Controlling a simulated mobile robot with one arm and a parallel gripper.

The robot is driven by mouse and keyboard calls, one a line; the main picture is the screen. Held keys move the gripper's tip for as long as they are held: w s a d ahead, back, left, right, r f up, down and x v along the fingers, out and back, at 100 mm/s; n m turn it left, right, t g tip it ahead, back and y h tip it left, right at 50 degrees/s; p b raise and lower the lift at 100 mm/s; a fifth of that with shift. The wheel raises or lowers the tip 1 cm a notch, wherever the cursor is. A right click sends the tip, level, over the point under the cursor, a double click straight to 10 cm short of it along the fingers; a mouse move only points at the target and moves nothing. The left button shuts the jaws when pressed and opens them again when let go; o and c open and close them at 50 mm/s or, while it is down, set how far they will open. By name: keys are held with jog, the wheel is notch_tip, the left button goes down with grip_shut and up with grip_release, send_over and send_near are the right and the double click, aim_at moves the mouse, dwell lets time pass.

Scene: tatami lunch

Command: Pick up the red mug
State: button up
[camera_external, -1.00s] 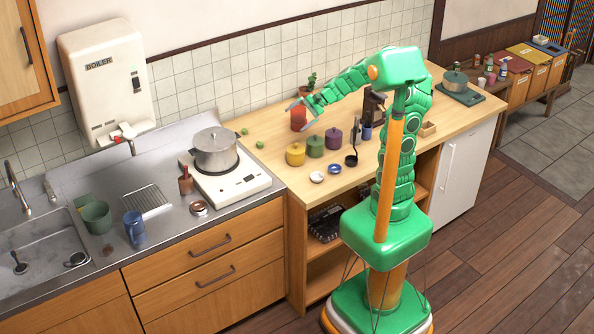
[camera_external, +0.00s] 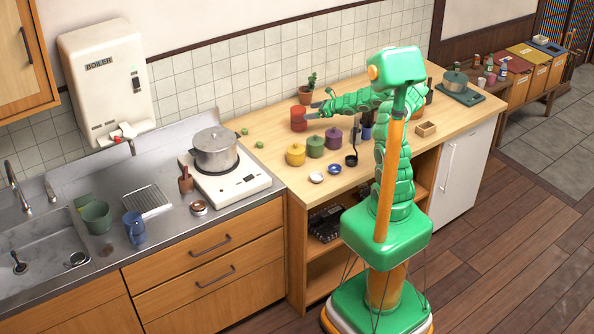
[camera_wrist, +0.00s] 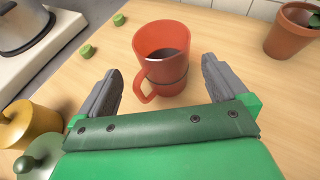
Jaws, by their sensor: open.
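My gripper (camera_wrist: 160,82) is open, one grey finger on each side, with no contact visible. In the external view my gripper (camera_external: 315,110) reaches in low from the right side of the mug.
Yellow (camera_external: 295,154), green (camera_external: 315,146) and purple (camera_external: 333,137) lidded pots stand in front of the mug. A potted cactus (camera_external: 306,95) stands behind it, and two small green items (camera_wrist: 86,51) lie to the left. A steel pot (camera_external: 216,148) is on the stove.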

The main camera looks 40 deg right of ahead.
aim_at(300, 121)
jog(key=shift+x, duration=3.75)
jog(key=shift+d+f, duration=0.1)
jog(key=shift+d, duration=0.05)
jog(key=shift+c, duration=0.5)
jog(key=c, duration=0.8)
